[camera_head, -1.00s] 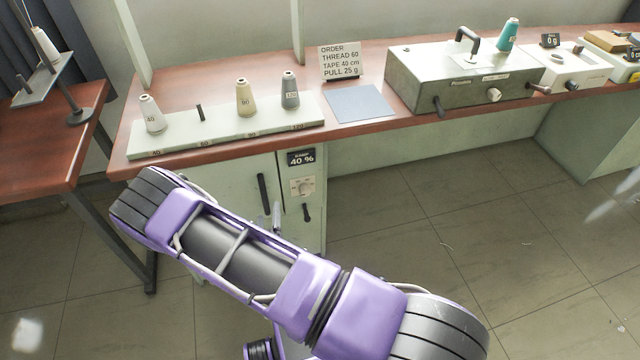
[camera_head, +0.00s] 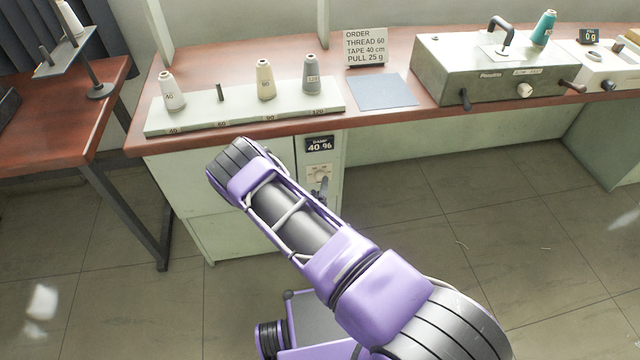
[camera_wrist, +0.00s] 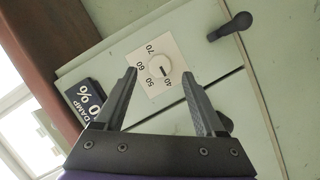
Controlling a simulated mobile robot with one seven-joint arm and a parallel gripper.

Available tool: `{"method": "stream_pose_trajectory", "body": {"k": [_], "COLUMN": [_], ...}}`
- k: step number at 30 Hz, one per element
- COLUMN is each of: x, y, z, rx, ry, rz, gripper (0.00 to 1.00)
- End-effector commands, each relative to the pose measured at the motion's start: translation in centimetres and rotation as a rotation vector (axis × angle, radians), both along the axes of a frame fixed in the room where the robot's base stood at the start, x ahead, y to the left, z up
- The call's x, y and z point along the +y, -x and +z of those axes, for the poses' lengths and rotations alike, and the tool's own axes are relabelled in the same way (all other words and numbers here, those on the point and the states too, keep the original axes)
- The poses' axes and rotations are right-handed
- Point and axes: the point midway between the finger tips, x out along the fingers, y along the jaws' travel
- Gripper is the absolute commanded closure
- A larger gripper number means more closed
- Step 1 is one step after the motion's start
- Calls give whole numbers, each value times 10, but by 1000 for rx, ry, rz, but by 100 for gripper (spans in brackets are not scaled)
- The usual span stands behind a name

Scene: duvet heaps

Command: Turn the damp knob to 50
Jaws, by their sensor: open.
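The damp knob (camera_wrist: 158,67) is a small round white knob on a pale dial plate (camera_wrist: 147,92) marked 40, 50, 60 and 70. Its dark mark seems to point near 40. The damp display (camera_head: 319,144) reads 40 % in the head view; it also shows, partly covered, in the wrist view (camera_wrist: 82,92). My gripper (camera_wrist: 160,73) is open, with one finger on each side of the knob in the picture. I cannot tell how far its tips are from the panel.
A black handle (camera_wrist: 230,26) sticks out of the cabinet near the dial. Above, the wooden bench (camera_head: 290,128) holds a rack (camera_head: 250,114) with thread cones, an order sign (camera_head: 365,47) and a grey-green machine (camera_head: 500,75). The floor to the right is open.

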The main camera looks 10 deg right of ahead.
Motion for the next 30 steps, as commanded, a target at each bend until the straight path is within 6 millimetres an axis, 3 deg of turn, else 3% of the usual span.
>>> {"method": "stream_pose_trajectory", "body": {"k": [7,18,30], "x": [-10,-12,-12], "y": [-30,-35,-35], "z": [-7,-8,-8], "rx": [-1,0,0], "ry": [-1,0,0], "rz": [-1,0,0], "gripper": [28,28,98]}}
